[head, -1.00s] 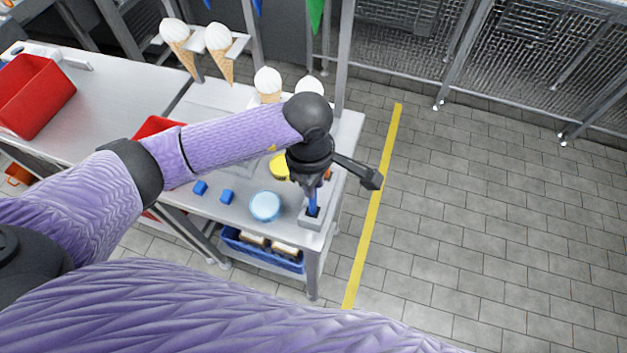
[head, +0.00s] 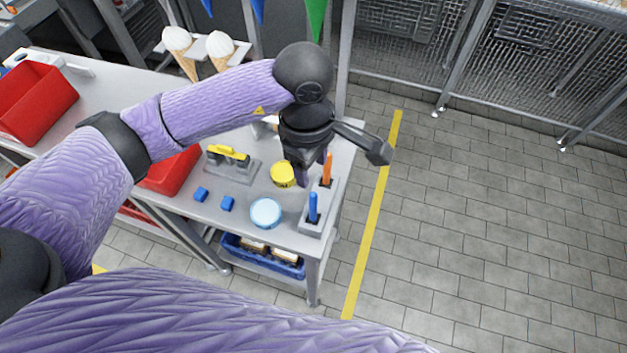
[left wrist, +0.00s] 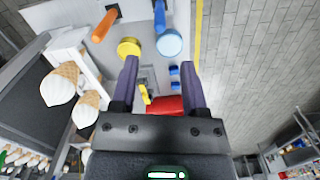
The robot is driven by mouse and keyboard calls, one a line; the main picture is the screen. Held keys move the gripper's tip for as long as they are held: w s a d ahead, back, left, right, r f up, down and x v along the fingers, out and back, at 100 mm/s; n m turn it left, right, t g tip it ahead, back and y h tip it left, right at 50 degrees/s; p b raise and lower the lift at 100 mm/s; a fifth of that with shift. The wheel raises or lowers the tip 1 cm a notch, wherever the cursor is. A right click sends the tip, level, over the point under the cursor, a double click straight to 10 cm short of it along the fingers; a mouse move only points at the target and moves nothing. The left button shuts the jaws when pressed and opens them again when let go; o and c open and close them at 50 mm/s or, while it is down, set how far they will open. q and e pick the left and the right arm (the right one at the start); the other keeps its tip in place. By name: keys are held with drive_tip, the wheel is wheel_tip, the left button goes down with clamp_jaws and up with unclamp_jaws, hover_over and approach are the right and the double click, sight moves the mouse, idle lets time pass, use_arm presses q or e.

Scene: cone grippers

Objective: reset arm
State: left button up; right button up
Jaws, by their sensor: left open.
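My left gripper (head: 301,172) hangs over the right end of the grey table (head: 235,187), seen mostly from above. In the left wrist view its two purple fingers (left wrist: 160,66) are spread apart with nothing between them. The fingers are behind a grey holder (head: 325,205) with an upright blue-handled tool (head: 312,207) and an orange-handled tool (head: 327,168). A yellow round tub (head: 283,175) is just left of the fingers in the head view. Whether the fingers touch anything is hard to tell. My right gripper is not in view.
A light blue round container (head: 266,212), small blue blocks (head: 227,204) and a yellow-handled device (head: 229,153) stand on the table. Red bins (head: 172,172) are to the left. Ice-cream cones (head: 220,50) stand in a rack behind. The tiled floor (head: 480,220) at right is clear.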

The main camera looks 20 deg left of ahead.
use_arm(q)
wheel_tip(320, 180, up, 4)
drive_tip(key=shift+a+r, duration=0.1)
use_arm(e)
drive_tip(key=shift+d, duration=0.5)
